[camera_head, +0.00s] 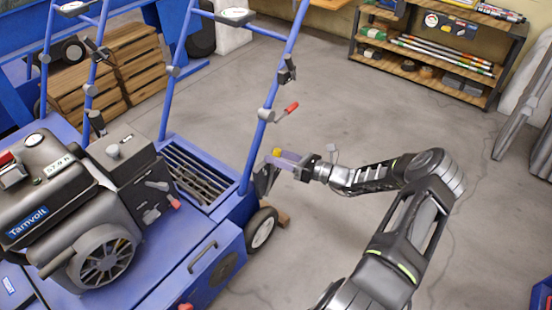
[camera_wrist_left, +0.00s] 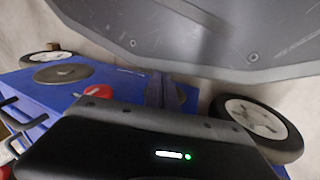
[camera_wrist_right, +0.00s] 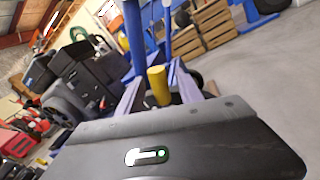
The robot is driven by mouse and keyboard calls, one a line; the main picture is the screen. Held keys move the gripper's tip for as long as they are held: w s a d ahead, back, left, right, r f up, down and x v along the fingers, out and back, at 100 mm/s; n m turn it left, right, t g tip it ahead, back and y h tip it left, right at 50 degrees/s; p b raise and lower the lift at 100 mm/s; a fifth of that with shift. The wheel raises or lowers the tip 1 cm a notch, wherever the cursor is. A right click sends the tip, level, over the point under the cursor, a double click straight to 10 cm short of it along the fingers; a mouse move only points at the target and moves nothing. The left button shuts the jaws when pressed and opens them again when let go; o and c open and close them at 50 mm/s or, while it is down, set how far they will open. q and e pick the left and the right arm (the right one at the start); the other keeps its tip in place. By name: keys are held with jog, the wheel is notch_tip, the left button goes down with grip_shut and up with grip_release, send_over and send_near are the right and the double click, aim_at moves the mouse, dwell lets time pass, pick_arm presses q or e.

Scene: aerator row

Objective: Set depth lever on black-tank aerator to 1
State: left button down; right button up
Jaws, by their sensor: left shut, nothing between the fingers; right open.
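The blue aerator (camera_head: 225,222) with a black engine and tank (camera_head: 70,190) stands at left in the head view. A yellow grip (camera_head: 277,153), apparently a lever end, shows beside its rear post. My right gripper (camera_head: 286,159) is at this grip. In the right wrist view the yellow grip (camera_wrist_right: 159,86) stands between the open fingers of the right gripper (camera_wrist_right: 157,92); contact cannot be told. The lever's scale is not readable. My left gripper (camera_wrist_left: 165,90) is shut and empty above a blue deck (camera_wrist_left: 70,85) in the left wrist view; the head view does not show it.
A red-handled lever (camera_head: 290,108) sits on the blue handle post above my right gripper. A black wheel (camera_head: 261,230) is below it. Wooden crates (camera_head: 133,62) stand behind the machine. A shelf (camera_head: 430,60) stands at the back wall. Open floor (camera_head: 370,120) lies to the right.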

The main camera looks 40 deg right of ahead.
jog(key=shift+w+a, duration=0.15)
jog(key=shift+w, duration=0.1)
grip_shut()
dwell(0.3)
dwell(0.9)
